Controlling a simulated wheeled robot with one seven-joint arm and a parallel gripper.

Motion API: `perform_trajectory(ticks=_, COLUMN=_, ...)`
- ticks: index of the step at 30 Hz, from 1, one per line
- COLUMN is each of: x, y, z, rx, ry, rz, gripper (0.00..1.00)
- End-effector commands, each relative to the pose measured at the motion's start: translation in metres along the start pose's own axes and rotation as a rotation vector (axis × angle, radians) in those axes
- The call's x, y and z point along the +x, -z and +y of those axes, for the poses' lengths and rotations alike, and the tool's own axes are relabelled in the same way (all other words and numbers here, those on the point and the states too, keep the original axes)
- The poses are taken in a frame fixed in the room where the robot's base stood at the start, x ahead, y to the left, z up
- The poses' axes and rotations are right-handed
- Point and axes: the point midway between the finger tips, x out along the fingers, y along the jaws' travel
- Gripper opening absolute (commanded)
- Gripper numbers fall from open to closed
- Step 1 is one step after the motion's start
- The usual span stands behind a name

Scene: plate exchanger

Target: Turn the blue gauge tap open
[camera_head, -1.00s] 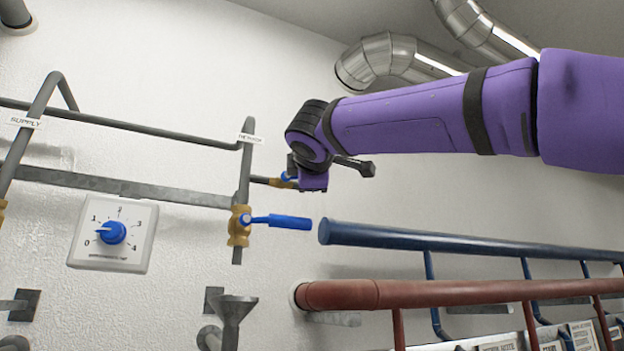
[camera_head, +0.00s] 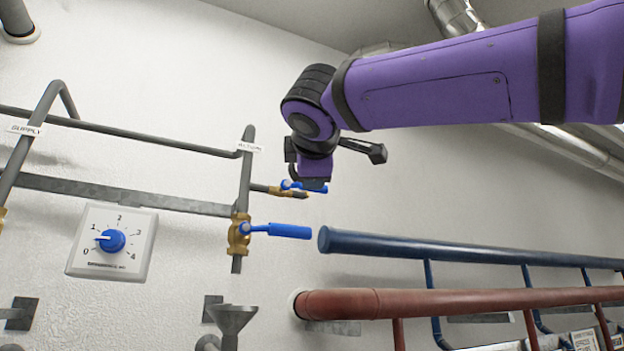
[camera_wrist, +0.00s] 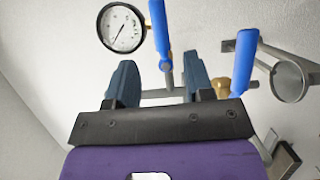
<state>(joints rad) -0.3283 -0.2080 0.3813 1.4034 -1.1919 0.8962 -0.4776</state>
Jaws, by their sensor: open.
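The small blue gauge tap (camera_head: 303,185) sits on a brass fitting on a short branch of the return pipe, partly hidden by my gripper (camera_head: 314,183) in the head view. In the wrist view its blue lever (camera_wrist: 160,28) stands beside a round white gauge (camera_wrist: 122,27). My gripper (camera_wrist: 160,80) is open there, one finger to each side of the lever's grey lower end. I cannot tell whether the fingers touch it. The gauge is not seen in the head view.
A larger blue lever (camera_head: 280,230) on a brass valve sits just below; a blue lever (camera_wrist: 243,60) also shows at the right in the wrist view. A blue pipe (camera_head: 420,245) and a red pipe (camera_head: 440,300) run rightward. A dial panel (camera_head: 112,240) is at left.

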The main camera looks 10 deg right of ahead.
Motion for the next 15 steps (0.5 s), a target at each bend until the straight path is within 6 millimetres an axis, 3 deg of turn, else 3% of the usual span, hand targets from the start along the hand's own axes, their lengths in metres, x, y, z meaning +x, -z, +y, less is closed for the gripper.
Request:
perform_trajectory(ticks=6, x=-0.021, y=0.0, z=0.0, rx=0.001, ry=0.0, rz=0.001, gripper=0.48)
perform_trajectory(ticks=15, x=-0.023, y=0.0, z=0.0, rx=0.001, ry=0.0, rz=0.0, gripper=0.48)
